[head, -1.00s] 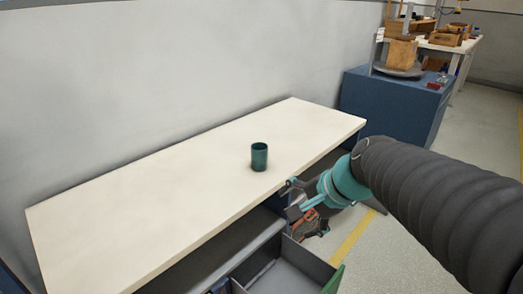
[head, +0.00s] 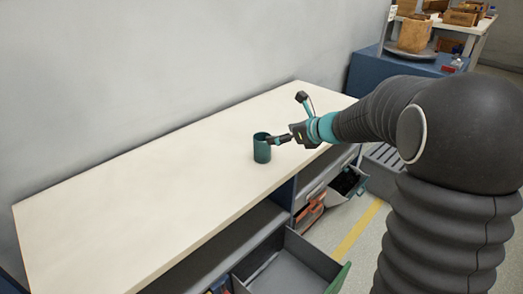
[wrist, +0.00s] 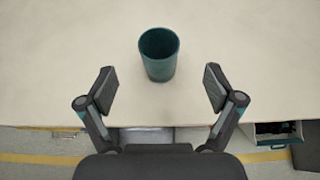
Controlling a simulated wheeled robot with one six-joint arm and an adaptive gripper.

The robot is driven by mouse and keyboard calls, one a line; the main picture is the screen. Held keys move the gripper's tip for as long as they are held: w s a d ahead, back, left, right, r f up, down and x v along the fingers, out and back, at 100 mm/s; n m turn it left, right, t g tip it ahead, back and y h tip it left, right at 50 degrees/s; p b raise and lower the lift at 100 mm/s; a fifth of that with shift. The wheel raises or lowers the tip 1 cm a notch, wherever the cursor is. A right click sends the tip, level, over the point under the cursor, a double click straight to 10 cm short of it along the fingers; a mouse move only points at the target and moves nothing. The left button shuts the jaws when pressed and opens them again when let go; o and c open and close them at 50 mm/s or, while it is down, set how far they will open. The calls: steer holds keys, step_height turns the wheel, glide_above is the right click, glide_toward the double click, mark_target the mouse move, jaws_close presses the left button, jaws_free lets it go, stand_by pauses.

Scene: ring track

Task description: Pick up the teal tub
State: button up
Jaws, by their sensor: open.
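The teal tub (head: 261,148) stands upright on the pale bench top, near its front edge. In the wrist view the tub (wrist: 158,56) is open at the top and stands just beyond the fingertips, centred between them. My gripper (wrist: 160,88) is open and empty, with one finger on each side. In the head view my gripper (head: 279,139) reaches in from the right, close beside the tub. From there I cannot tell whether a finger touches it; the wrist view shows a gap on both sides.
The pale bench top (head: 150,190) is otherwise bare, with a wall behind it. Below its front edge, a grey drawer (head: 290,268) and a drawer with dark contents (head: 348,183) stand open. A blue cabinet (head: 375,72) stands beyond the bench's far end.

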mark_target(256, 138)
steer(key=x, duration=0.9)
steer(key=shift+a+f, duration=0.2)
steer(key=shift+f, duration=0.05)
steer(key=c, duration=1.3)
steer(key=shift+o, duration=0.2)
